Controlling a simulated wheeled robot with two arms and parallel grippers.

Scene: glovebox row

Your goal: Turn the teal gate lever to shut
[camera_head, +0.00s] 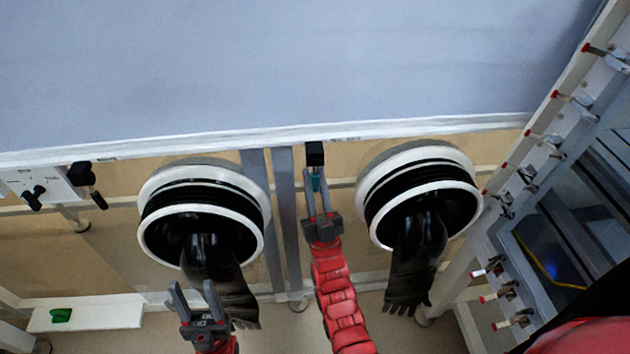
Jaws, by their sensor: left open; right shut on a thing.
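The teal gate lever (316,183) hangs below a black block (315,153) on the front rail between the two glove ports. Only a small part of it shows between my fingers. My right gripper (318,190) points up the picture and is shut on the lever. My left gripper (195,290) is open and empty, in front of the left port's hanging glove. The lever's lower end is hidden by the gripper.
Black gloves hang from the left port (150,250) and the right port (478,212), on either side of my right arm. A white shelf (105,318) with a green object (61,315) is lower left. A frame with red-tipped clamps (553,95) stands right.

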